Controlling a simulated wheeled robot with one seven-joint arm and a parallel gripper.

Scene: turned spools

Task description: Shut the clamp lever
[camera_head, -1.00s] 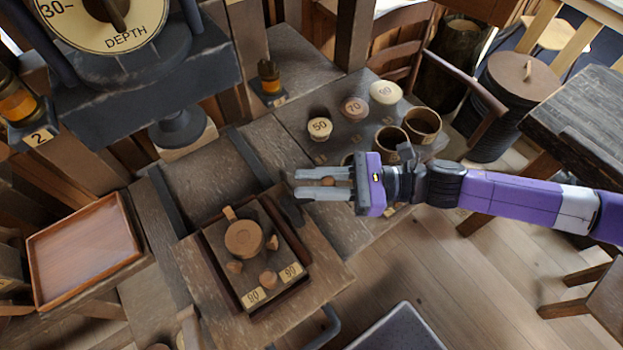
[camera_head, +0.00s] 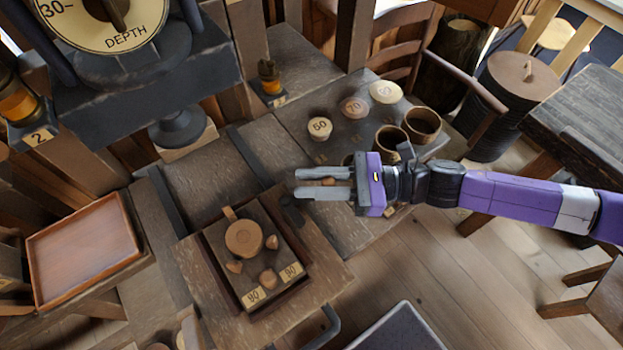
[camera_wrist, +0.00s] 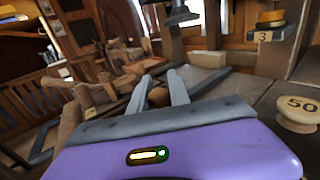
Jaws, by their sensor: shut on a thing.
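My gripper (camera_head: 297,183) reaches in from the right, over the edge of the workbench. Its two grey fingers are closed around a small brown rounded knob (camera_head: 328,182), partly hidden between them. The knob also shows between the fingers in the wrist view (camera_wrist: 158,97). It looks like the handle end of the clamp lever, but its link to the rest of the lever is hidden. A short dark bar (camera_head: 291,210) lies just below and left of the fingertips, beside the wooden fixture block (camera_head: 212,240). The block carries a round wooden disc (camera_head: 244,238) and several small wooden knobs.
Round plugs marked 50 (camera_head: 319,128) and 70 (camera_head: 354,107) and dark cups (camera_head: 422,124) stand behind my gripper. A press with a depth dial (camera_head: 105,22) is at the upper left. An empty-looking wooden tray (camera_head: 137,262) is at the left.

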